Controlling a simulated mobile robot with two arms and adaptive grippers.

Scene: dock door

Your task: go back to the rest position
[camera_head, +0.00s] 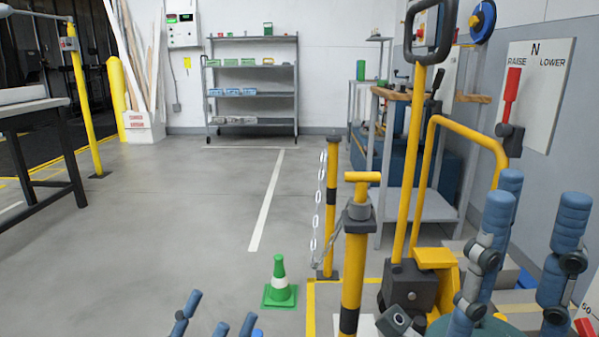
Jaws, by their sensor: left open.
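My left gripper (219,315) shows at the bottom edge, left of the green cone. Only its blue finger ends are in view, spread apart with bare floor between them; its palm and arm are cut off. My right gripper (535,205) stands at the lower right, fingers pointing up and spread wide, with nothing seen between them. It overlaps the view of the yellow pallet truck (435,258) and the grey wall behind. Its lower part is partly cut off by the bottom edge.
A green cone (280,282) stands on the floor beside yellow posts (354,262) with a chain (317,212). A red lever (511,92) is by the RAISE/LOWER panel (541,90). A dark table (45,148) is at left. Floor between is clear.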

